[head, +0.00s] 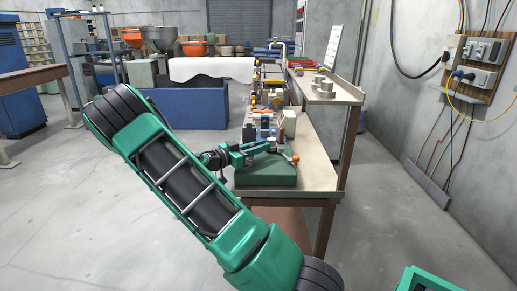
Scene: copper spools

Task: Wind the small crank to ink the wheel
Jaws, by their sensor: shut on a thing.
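My gripper (266,148) is at the end of my green arm, at the near end of the long workbench. It is shut at a small machine on a green base (265,176), where the small crank appears to be. The crank itself is too small to make out between the fingertips. A lever with an orange knob (295,158) sticks out just right of the fingertips. The wheel to ink cannot be told apart from the small parts behind the gripper.
The workbench (318,172) runs away from me, with cluttered small machines along it. A raised shelf (335,92) with grey cylinders (326,87) stands on its right. A wired wall panel (480,65) is at right. The floor on the left is open.

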